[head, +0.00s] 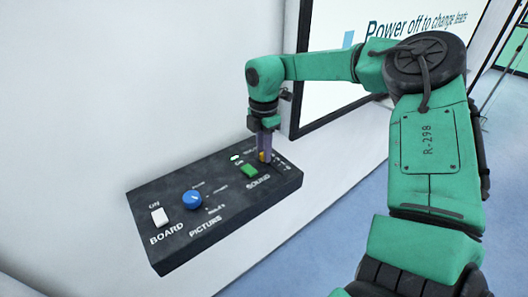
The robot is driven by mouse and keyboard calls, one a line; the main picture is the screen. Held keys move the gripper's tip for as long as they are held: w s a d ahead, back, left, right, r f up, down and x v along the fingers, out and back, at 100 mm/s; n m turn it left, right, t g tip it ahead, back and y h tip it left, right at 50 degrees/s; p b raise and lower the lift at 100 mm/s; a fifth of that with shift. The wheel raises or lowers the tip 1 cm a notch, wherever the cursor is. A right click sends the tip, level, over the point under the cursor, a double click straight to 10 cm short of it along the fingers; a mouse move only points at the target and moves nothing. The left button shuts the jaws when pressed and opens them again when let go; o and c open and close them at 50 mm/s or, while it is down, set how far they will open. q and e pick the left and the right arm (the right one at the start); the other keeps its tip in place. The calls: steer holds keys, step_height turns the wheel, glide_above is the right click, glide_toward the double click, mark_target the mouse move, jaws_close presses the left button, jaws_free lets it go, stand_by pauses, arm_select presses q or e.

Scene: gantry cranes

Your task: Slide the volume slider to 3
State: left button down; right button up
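The dark control panel (236,216) is mounted on the white wall, tilted in the picture. At its right end, near the word SOUND, a small orange-yellow piece (262,156) shows at my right gripper's fingertips; it looks like the volume slider's knob. My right gripper (265,158) points down at it, its fingers close together. I cannot tell whether they grip the knob or only touch it. The fingers and wrist hide most of the slider's track, and the scale marks are too small to read. My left gripper is out of view.
The panel also carries a white BOARD switch (159,217), a blue PICTURE knob (193,200) and a green SOUND button (248,171) close beside the gripper. A framed screen (325,87) hangs behind my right arm. Blue floor (340,240) lies open below.

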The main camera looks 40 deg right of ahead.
steer(key=o, duration=0.4)
steer(key=shift+c, duration=0.2)
steer(key=shift+w, duration=0.1)
steer(key=shift+r, duration=0.1)
step_height(320, 180, up, 14)
steer(key=b, duration=0.1)
steer(key=shift+r+b, duration=0.2)
steer(key=shift+b, duration=0.1)
